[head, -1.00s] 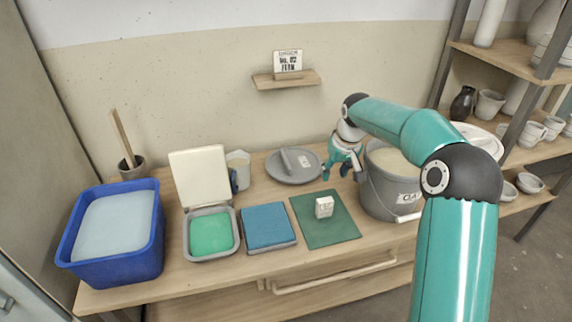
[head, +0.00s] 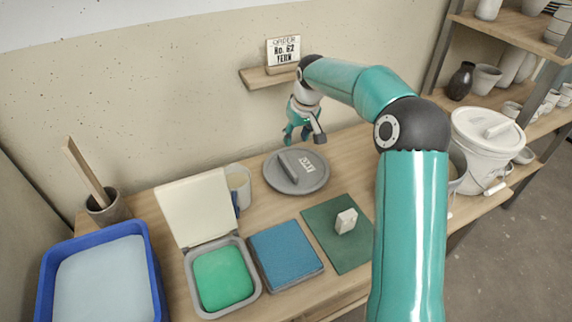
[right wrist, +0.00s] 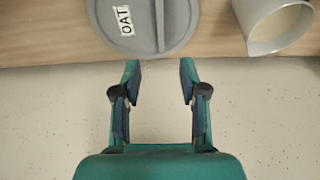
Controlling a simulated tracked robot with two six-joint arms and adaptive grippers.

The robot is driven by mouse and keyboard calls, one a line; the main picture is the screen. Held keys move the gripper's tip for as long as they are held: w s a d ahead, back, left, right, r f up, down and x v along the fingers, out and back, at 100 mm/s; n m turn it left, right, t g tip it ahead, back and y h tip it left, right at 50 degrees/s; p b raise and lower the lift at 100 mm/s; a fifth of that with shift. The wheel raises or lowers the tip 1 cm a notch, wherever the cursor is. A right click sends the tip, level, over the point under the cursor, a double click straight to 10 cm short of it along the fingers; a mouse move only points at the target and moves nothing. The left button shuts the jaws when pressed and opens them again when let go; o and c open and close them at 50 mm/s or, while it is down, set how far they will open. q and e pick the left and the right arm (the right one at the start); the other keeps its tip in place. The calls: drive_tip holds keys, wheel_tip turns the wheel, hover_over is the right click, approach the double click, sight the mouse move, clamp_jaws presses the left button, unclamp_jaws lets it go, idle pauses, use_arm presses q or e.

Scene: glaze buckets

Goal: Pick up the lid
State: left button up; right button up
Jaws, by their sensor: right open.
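The grey round lid (head: 313,184) lies flat on the wooden table, with a raised bar handle (head: 289,167) and a small white label. In the right wrist view the lid (right wrist: 185,22) is cut off by the top edge, and its label reads OAT. My right gripper (head: 303,137) is open and empty, raised behind the lid near the wall. In the right wrist view its two fingers (right wrist: 160,68) are spread apart, in line with the handle but clear of the lid. My left gripper is not in view.
A cream jug (head: 238,184) stands left of the lid, close to it. A green mat with a small white block (head: 346,220), a blue pad (head: 285,255) and a green-filled box (head: 222,277) lie in front. A white lidded bucket (head: 483,150) stands right. A sign shelf (head: 262,80) is above.

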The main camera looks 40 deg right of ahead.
sight(288, 165)
drive_tip(key=x, duration=1.6)
drive_tip(key=shift+w+d+f, duration=0.1)
drive_tip(key=shift+w+f, duration=0.05)
drive_tip(key=shift+w, duration=0.2)
drive_tip(key=shift+f, duration=0.15)
clamp_jaws()
